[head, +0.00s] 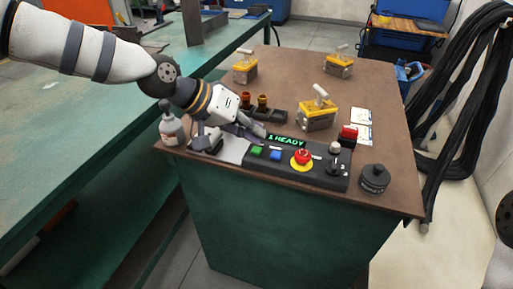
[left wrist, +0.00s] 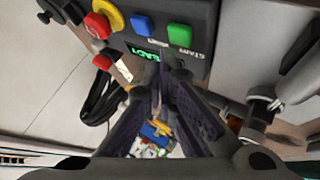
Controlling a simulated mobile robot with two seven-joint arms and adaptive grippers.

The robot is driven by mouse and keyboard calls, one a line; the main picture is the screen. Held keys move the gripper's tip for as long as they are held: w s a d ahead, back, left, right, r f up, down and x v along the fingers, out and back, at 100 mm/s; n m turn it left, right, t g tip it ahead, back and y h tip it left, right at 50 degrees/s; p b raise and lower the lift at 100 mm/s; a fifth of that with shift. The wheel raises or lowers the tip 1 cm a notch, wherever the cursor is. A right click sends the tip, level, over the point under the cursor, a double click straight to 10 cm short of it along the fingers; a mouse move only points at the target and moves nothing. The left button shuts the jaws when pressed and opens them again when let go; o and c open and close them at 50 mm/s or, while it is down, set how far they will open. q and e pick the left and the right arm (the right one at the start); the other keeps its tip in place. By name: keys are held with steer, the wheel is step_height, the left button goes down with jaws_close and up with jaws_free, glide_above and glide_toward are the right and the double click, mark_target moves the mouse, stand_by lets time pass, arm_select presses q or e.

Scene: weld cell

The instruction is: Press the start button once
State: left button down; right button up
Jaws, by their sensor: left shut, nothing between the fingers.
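The black control box (head: 318,178) lies along the near edge of the brown-topped cabinet. The green start button (head: 257,150) is at its left end, beside a blue button (head: 276,155). In the left wrist view, the green button (left wrist: 180,35) is marked START. A lit green display (head: 287,140) reads what looks like "1 READY". My left gripper (head: 258,131) is shut and empty, just behind the box's left end. In the left wrist view, its fingertips (left wrist: 167,75) are near the box edge, apart from the green button. My right gripper is out of view.
A red mushroom button (head: 302,157) on a yellow ring and a black knob (head: 336,166) sit farther right on the box. A bottle (head: 171,126) stands left. Yellow-topped clamps (head: 317,112) stand behind. A black round part (head: 374,179) is at right.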

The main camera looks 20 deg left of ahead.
mark_target(254, 147)
arm_select(q)
steer(key=shift+f, duration=0.15)
steer(key=shift+f, duration=0.3)
steer(key=shift+f, duration=0.5)
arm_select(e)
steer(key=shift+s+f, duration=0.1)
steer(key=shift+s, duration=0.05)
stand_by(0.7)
arm_select(q)
steer(key=shift+r+p, duration=0.3)
steer(key=shift+r, duration=0.65)
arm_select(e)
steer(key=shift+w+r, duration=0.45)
arm_select(q)
steer(key=shift+r+p, duration=0.85)
steer(key=shift+r, duration=1.8)
steer(key=shift+f, duration=0.15)
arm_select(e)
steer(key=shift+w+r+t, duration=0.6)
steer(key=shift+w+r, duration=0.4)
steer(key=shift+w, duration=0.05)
